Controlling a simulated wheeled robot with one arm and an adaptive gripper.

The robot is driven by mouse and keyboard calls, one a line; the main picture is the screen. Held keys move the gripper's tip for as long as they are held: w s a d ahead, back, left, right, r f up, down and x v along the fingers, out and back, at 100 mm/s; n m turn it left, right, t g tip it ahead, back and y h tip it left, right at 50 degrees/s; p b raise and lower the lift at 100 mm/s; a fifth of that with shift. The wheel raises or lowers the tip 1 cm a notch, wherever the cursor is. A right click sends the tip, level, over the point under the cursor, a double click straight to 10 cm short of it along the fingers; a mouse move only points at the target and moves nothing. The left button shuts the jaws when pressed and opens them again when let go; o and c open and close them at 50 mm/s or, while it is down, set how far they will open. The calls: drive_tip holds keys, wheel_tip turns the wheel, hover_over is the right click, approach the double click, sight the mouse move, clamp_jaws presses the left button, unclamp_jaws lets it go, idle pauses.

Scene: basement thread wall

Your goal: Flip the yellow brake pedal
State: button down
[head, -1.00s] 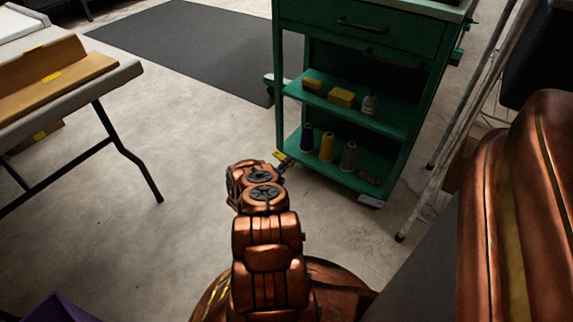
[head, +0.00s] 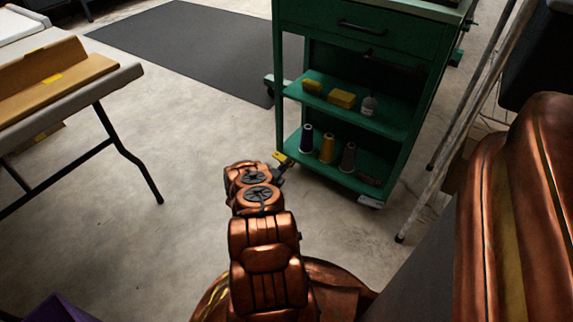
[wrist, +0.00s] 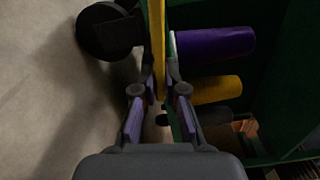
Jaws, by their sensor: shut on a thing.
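The yellow brake pedal (head: 280,156) is at the lower left corner of the green cart (head: 345,182), low near the floor. In the wrist view the pedal (wrist: 158,42) shows as a narrow yellow bar running from the top edge down between the fingers. My gripper (wrist: 158,90) is shut on it, one finger on each side. In the head view my gripper (head: 277,172) is small and dark, partly hidden by my wrist. A black caster wheel (wrist: 108,32) is left of the pedal.
The cart's lower shelf holds purple (head: 305,139), yellow (head: 327,148) and grey (head: 348,157) thread cones, close to my gripper's right. A folding table (head: 75,100) stands at left. Grey poles (head: 450,130) lean at right. The floor between table and cart is clear.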

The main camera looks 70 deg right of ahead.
drive_tip(key=shift+w+r+n+p, duration=0.15)
drive_tip(key=shift+r+n, duration=0.1)
drive_tip(key=shift+n, duration=0.85)
drive_tip(key=shift+w+r+n+p, duration=0.15)
drive_tip(key=shift+r+n, duration=0.1)
drive_tip(key=shift+n, duration=0.85)
drive_tip(key=shift+s, duration=0.1)
drive_tip(key=c, duration=1.2)
unclamp_jaws()
drive_tip(key=shift+c, duration=0.2)
drive_tip(key=v, duration=1.2)
